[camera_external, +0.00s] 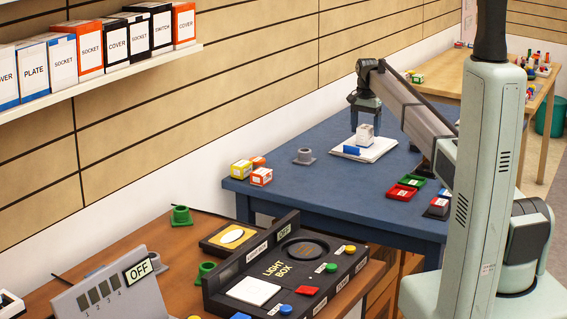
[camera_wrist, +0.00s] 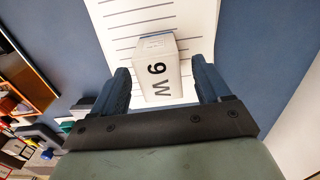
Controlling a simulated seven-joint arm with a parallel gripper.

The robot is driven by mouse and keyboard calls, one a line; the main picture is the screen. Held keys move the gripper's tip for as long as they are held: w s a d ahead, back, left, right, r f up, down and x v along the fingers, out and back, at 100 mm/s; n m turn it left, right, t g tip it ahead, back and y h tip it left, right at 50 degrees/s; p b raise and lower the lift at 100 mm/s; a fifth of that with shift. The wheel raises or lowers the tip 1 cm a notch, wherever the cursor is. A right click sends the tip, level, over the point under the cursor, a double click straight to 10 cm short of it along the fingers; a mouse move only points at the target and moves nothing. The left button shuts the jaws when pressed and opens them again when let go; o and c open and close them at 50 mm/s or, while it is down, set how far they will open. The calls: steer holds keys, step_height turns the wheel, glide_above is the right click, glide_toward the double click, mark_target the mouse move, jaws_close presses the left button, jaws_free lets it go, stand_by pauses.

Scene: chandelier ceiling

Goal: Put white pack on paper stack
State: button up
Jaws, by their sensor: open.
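The white pack (camera_external: 364,135) is a small box standing on the paper stack (camera_external: 378,151) on the blue table. In the wrist view the white pack (camera_wrist: 158,68) shows "9" and "W" markings and lies between my fingers, with lined paper (camera_wrist: 112,22) under and behind it. My gripper (camera_external: 364,108) is just above the pack in the external view. In the wrist view my gripper (camera_wrist: 163,84) is open, with a visible gap between the pack and each finger.
Yellow and orange boxes (camera_external: 260,176), a grey round part (camera_external: 304,156) and red and green trays (camera_external: 405,187) are on the blue table (camera_external: 330,205). A light box (camera_external: 285,265) stands on the nearer brown table.

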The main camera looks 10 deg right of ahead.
mark_target(366, 127)
step_height(366, 127, up, 11)
steer(key=shift+r, duration=0.15)
stand_by(0.4)
